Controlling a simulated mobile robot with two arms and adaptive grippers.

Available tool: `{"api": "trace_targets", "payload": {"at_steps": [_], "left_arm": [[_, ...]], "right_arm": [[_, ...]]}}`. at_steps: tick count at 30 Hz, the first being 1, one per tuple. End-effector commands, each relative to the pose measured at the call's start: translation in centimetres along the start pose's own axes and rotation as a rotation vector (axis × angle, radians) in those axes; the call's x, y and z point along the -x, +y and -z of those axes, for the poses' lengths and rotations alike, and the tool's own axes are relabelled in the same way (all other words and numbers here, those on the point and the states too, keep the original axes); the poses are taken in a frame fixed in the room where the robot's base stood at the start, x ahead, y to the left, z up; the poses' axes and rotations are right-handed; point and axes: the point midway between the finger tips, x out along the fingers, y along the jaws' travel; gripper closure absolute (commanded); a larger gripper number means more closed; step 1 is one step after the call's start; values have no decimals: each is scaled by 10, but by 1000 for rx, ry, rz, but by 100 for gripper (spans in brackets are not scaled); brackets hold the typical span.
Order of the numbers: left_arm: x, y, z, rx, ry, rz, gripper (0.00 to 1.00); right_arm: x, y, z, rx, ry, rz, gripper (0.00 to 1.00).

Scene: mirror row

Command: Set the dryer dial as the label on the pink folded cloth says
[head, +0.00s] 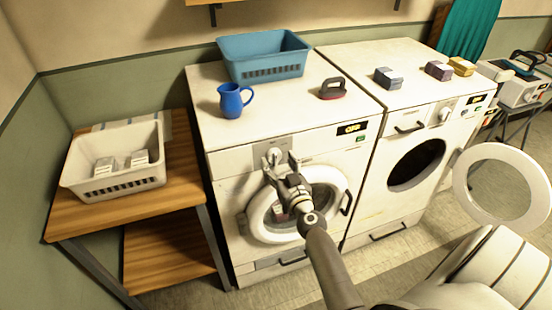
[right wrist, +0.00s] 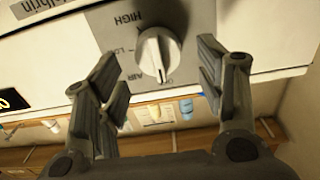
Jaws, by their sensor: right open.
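The dial (right wrist: 157,52) is a white knob on a grey plate on the left machine (head: 225,165). In the right wrist view the plate's words appear upside down: HIGH, LO, AIR, and one partly hidden. The knob's ridge points to the bottom, near the partly hidden word. The machine's display (head: 350,128) reads OFF. My right gripper (head: 279,163) is open in front of the dial; in the right wrist view its fingers (right wrist: 158,75) stand either side of the knob, seemingly apart from it. I cannot make out a pink folded cloth or its label. My left gripper is out of view.
Folded cloths, grey-blue (head: 388,78), purple (head: 438,71) and yellow (head: 461,67), lie on the right machine. A white basket (head: 115,187) sits on the wooden table.

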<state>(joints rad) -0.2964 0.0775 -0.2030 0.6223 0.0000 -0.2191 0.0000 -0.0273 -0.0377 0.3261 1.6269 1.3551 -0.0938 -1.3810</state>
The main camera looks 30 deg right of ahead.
Motion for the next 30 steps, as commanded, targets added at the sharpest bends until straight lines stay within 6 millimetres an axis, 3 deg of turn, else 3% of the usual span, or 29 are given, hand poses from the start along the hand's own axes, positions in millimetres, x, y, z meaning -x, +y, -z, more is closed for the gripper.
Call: {"api": "trace_targets", "payload": {"at_steps": [6,17,27,30], "left_arm": [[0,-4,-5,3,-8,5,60],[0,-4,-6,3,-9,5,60],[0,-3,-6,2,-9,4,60],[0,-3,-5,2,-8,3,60]], "right_arm": [[-20,0,0,0,0,0,37],[-24,0,-1,0,-1,0,37],[-24,0,0,0,-1,0,81],[-24,0,0,-1,-1,0,81]]}}
